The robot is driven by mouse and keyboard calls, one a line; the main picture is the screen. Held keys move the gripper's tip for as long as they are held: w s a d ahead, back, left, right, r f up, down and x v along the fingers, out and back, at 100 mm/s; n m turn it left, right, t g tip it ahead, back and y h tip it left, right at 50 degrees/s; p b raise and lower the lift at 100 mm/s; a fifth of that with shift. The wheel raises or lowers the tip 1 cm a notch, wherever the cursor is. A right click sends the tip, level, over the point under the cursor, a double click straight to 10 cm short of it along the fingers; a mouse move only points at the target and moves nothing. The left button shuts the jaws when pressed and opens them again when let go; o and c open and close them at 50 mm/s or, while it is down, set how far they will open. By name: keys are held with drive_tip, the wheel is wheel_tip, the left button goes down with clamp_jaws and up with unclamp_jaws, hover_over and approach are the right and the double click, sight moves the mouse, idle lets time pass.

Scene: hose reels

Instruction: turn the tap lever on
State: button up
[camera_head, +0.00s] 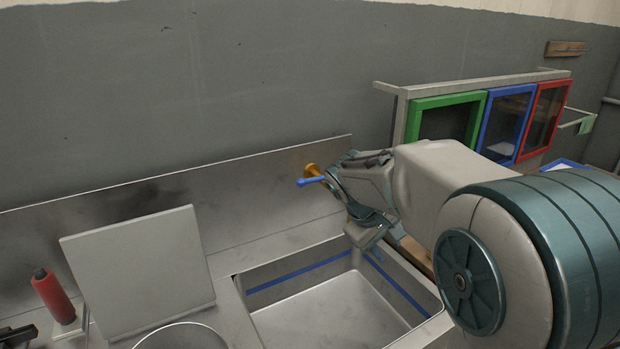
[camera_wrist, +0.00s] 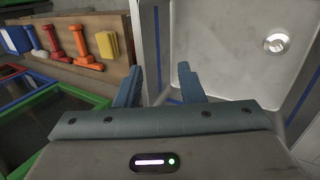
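The tap (camera_head: 312,171) is a small brass-coloured fitting on the steel backsplash above the sink, in the head view. Its blue lever (camera_head: 311,181) sticks out to the left, nearly level. My gripper (camera_head: 362,212) is just right of the tap, over the sink's back right corner, and appears apart from the lever. In the wrist view, my gripper's two blue fingers (camera_wrist: 159,72) stand apart with nothing between them. The tap and lever do not show in the wrist view.
The sink (camera_head: 336,312) has a blue stripe inside; its drain (camera_wrist: 276,43) shows in the wrist view. A grey board (camera_head: 140,270) and a red bottle (camera_head: 53,296) stand left. Green, blue and red framed cabinets (camera_head: 505,122) are right. A wooden rack (camera_wrist: 115,75) holds tools.

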drive_tip(key=w+a+n+t+h, duration=0.1)
drive_tip(key=w+a+n+h, duration=0.1)
drive_tip(key=w+a, duration=0.35)
drive_tip(key=n+t+h+p, duration=0.2)
drive_tip(key=n+t+h, duration=0.2)
drive_tip(key=n+t, duration=0.35)
approach(302, 182)
drive_tip(key=shift+m, duration=0.35)
drive_tip(key=p+x, duration=0.1)
drive_tip(key=x, duration=0.5)
drive_tip(key=p+x, duration=0.2)
drive_tip(key=x, duration=0.4)
drive_tip(key=shift+w+a+f, duration=0.1)
drive_tip(key=shift+w+f, duration=0.1)
drive_tip(key=shift+w, duration=0.2)
clamp_jaws()
